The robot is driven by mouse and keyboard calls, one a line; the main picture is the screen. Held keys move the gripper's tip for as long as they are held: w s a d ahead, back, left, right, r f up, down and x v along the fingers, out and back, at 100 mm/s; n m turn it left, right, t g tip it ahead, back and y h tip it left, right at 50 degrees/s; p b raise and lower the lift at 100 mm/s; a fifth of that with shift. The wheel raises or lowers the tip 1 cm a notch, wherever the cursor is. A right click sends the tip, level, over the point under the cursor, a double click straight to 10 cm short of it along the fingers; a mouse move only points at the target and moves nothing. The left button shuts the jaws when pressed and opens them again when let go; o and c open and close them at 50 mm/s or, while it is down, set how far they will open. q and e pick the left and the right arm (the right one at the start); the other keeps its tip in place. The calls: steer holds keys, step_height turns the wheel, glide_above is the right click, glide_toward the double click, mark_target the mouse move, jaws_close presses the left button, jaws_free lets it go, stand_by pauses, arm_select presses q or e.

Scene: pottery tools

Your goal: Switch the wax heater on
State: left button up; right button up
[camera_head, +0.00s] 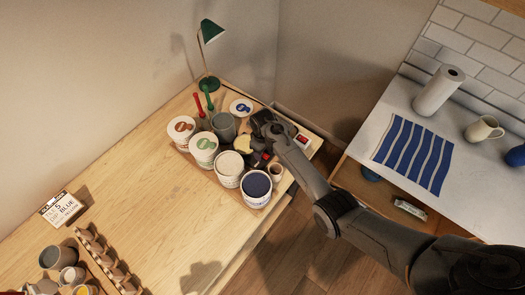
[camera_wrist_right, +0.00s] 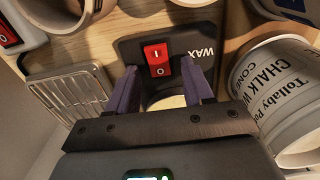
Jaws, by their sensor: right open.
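The wax heater (camera_wrist_right: 195,48) is a dark plate marked WAX with a red rocker switch (camera_wrist_right: 158,60), in the right wrist view. The rocker bears an I at the top and an O at the bottom; I cannot tell which side is pressed. A round cream patch (camera_wrist_right: 168,103) shows below the plate, partly hidden by my gripper. My right gripper (camera_wrist_right: 162,75) is open and empty, its purple fingers either side of the switch's lower end in this view. I cannot tell whether they touch anything. In the head view my right arm partly covers the heater, and my left gripper is not seen.
Glaze tubs (camera_head: 257,188) crowd close to the heater; a lettered tub (camera_wrist_right: 290,95) stands right of my gripper. A wire rack (camera_wrist_right: 68,92) and another red switch (camera_wrist_right: 6,33) lie to the left. A green lamp (camera_head: 212,32) stands behind. The table's middle (camera_head: 150,180) is clear.

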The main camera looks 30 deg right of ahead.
jaws_close()
steer(key=t+p, duration=0.1)
steer(key=p, duration=0.1)
steer(key=t+p, duration=0.1)
steer(key=p, duration=0.1)
steer(key=shift+s+r+y, duration=0.25)
steer(key=shift+s+y, duration=0.15)
steer(key=shift+d+f+t+p, duration=0.1)
steer(key=shift+f+t+p, duration=0.05)
steer(key=shift+t+p, duration=0.3)
jaws_free()
